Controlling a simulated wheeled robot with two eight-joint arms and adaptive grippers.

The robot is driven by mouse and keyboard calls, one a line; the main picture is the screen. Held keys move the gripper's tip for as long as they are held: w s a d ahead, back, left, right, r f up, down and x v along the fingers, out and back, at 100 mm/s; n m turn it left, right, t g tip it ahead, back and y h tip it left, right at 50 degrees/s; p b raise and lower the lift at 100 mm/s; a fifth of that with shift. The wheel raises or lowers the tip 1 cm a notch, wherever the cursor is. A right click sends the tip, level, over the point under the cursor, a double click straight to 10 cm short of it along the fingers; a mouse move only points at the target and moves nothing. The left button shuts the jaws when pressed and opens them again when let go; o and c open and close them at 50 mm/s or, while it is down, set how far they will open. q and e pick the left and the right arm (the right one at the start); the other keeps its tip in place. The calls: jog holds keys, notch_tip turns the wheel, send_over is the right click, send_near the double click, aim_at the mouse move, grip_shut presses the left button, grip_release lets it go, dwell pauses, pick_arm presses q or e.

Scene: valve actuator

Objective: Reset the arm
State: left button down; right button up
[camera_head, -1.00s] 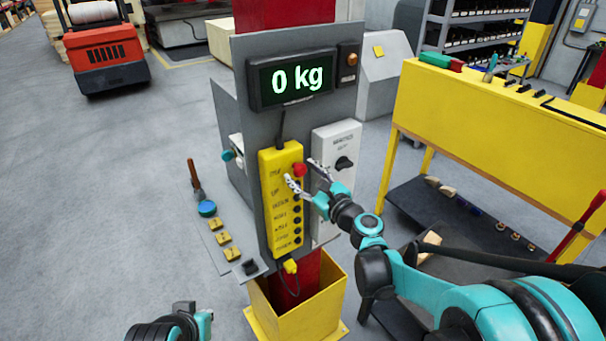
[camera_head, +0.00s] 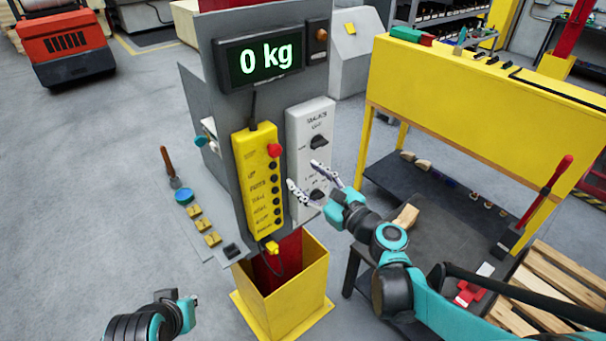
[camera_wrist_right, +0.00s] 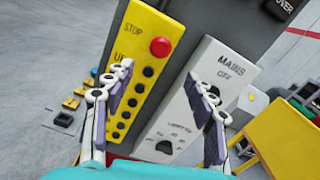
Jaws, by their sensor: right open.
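A yellow control box (camera_head: 258,180) with a red stop button (camera_head: 274,150) and a column of black buttons hangs on a grey panel. Beside it is a white mains box (camera_head: 309,125) with an upper knob (camera_head: 319,142) and a lower knob (camera_head: 317,195). My right gripper (camera_head: 304,175) is open and empty in front of the mains box's lower half. In the right wrist view its fingers (camera_wrist_right: 158,74) stand apart, one over the yellow box and one over the mains box (camera_wrist_right: 200,128), partly hiding a knob. Contact cannot be told. Left gripper fingers do not show; only my left arm does.
A display (camera_head: 263,61) reading 0 kg is above the boxes. A side shelf with a blue button (camera_head: 184,196) and small yellow blocks juts out left. A yellow bin (camera_head: 288,304) stands below.

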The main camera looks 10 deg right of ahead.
dwell(0.3)
jog(key=s+a+f+n+g+h+b, duration=0.1)
jog(key=s+f+n+g+b, duration=0.3)
jog(key=f+n, duration=0.4)
jog(key=s+a+f+n+g+h+b, duration=0.2)
jog(key=s+f+n+b, duration=0.4)
jog(key=f, duration=0.3)
jog(key=s+d+f+n+g+h+b, duration=0.2)
jog(key=s+d+f+n+h+b, duration=0.2)
jog(key=s+d+f+n, duration=0.5)
jog(key=s+f+n+h, duration=0.1)
jog(key=n, duration=0.3)
jog(key=shift+s+g+h, duration=0.2)
jog(key=shift+g+h, duration=0.2)
